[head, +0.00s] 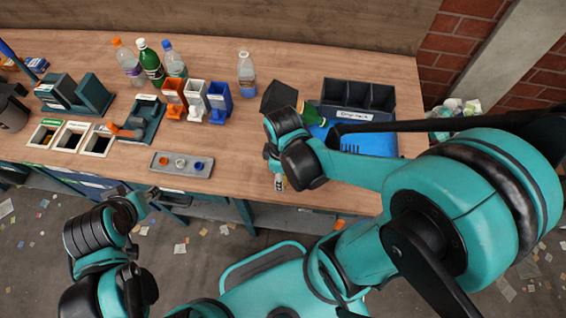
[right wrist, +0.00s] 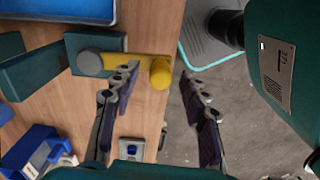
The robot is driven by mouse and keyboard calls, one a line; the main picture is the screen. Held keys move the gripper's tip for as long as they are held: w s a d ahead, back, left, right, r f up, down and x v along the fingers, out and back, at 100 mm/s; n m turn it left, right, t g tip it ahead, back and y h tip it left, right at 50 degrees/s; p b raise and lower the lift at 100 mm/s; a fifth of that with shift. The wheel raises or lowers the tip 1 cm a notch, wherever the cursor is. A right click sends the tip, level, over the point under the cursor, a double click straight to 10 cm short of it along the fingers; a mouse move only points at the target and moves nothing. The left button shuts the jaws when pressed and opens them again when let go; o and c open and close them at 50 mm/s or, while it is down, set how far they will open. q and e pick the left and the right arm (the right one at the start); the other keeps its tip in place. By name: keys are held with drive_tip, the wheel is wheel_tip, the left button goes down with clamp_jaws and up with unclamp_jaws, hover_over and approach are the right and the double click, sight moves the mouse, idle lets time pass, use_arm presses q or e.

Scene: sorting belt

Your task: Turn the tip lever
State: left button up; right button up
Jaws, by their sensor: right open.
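In the right wrist view a yellow lever (right wrist: 148,66) with a round knob runs from a grey pivot disc (right wrist: 89,62) on a teal block (right wrist: 96,45). My right gripper (right wrist: 159,75) is open, with one fingertip on each side of the knob. I cannot tell whether either fingertip touches it. In the head view my right forearm and wrist hide most of this lever and block. My left gripper (head: 143,200) is by the table's front edge, away from the lever; its jaws are too small to read.
A blue tray (head: 368,143) and a dark divided rack (head: 357,96) stand right of the lever. Orange, white and blue holders (head: 220,103) and a grey plate with coloured knobs (head: 182,164) are to its left. Several bottles (head: 150,66) stand at the back.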

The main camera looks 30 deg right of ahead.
wheel_tip(320, 180, up, 10)
idle(0.5)
idle(0.4)
drive_tip(key=w+m+t+b, duration=0.1)
drive_tip(key=m+t, duration=0.1)
drive_tip(key=m, duration=0.1)
drive_tip(key=w+d+m+t+b, duration=0.1)
drive_tip(key=m+t, duration=0.1)
drive_tip(key=m, duration=0.1)
drive_tip(key=w+m+t+b, duration=0.1)
drive_tip(key=w+m+t, duration=0.1)
drive_tip(key=m+t, duration=0.1)
drive_tip(key=shift+d+m, duration=0.15)
drive_tip(key=shift+m, duration=0.45)
drive_tip(key=shift+r, duration=0.1)
idle(1.5)
